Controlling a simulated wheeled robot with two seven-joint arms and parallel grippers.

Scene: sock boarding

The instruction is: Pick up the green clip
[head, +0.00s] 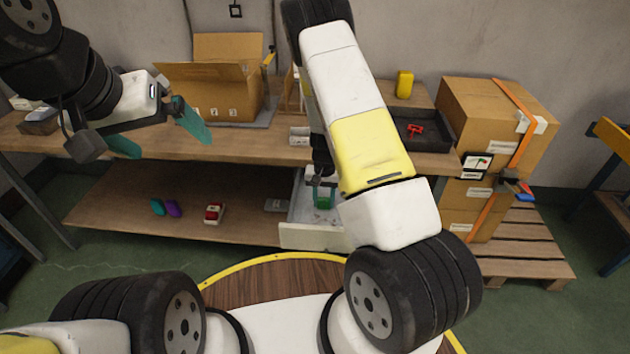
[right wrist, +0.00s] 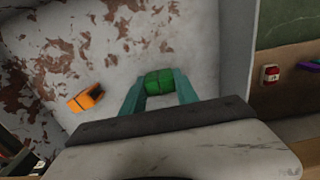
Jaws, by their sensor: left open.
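The green clip (right wrist: 160,82) sits between the teal fingers of my right gripper (right wrist: 159,88), which touch it on both sides with no gap that I can see. In the head view the clip (head: 323,203) is inside the open drawer (head: 305,237), with my right gripper (head: 322,188) above and around it. I cannot tell whether it is clear of the drawer floor. My left gripper (head: 158,133) is open and empty, raised over the left part of the workbench.
An orange clip (right wrist: 86,98) lies in the drawer, left of the green one. A red and white item (head: 214,213), teal item (head: 157,207) and purple item (head: 173,209) lie on the lower shelf. Above are an open carton (head: 222,95) and a black tray (head: 440,135).

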